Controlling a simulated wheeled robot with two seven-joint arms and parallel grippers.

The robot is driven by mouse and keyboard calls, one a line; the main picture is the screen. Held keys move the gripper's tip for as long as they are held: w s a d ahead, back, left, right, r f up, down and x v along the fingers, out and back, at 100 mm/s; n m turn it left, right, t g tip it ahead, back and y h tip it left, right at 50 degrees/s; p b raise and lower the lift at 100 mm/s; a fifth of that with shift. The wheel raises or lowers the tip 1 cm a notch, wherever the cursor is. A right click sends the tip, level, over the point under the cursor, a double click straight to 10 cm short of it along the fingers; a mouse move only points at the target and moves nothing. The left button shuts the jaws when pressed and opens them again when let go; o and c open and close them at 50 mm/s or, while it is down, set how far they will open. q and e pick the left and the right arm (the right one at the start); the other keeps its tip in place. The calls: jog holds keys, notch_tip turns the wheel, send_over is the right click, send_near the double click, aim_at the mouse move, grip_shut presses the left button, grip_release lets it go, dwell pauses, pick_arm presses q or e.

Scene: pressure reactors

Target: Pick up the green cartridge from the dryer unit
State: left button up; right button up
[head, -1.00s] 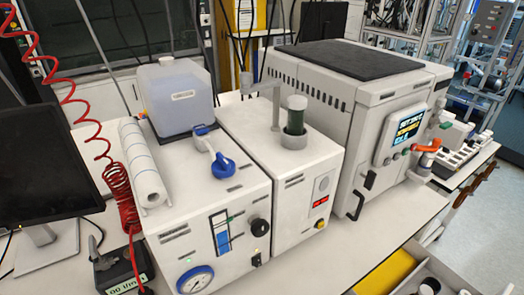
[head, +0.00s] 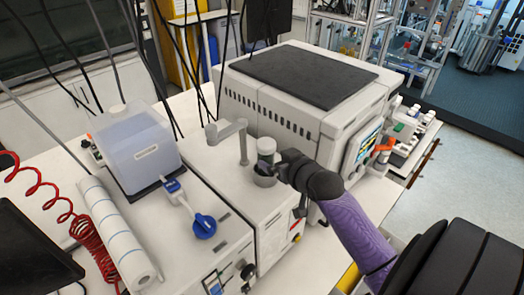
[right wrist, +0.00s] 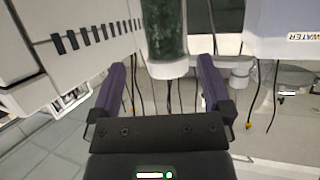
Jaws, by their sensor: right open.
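The green cartridge shows in the head view as a pale cap (head: 267,145) above the grey round holder (head: 265,180) on the dryer unit (head: 225,178); my right gripper hides much of its body. In the right wrist view the cartridge (right wrist: 165,28) is a clear cylinder with dark green filling and a pale lower end. My right gripper (head: 268,163) is at the cartridge, coming from the right. In the right wrist view its two purple fingers (right wrist: 162,72) are spread wide, one on each side of the cartridge's line, with nothing gripped. My left gripper is not in view.
A grey bent arm (head: 228,132) rises from the dryer unit just left of the cartridge. The large reactor box (head: 290,105) stands close behind and right. A water tank (head: 135,150) and a blue-handled valve (head: 203,225) are at left. Black cables hang behind.

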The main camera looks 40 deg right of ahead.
aim_at(271, 158)
jog(key=x, duration=0.6)
jog(key=shift+a+f, duration=0.25)
jog(key=shift+f, duration=0.1)
jog(key=shift+s+r, duration=0.1)
jog(key=shift+s, duration=0.05)
grip_shut()
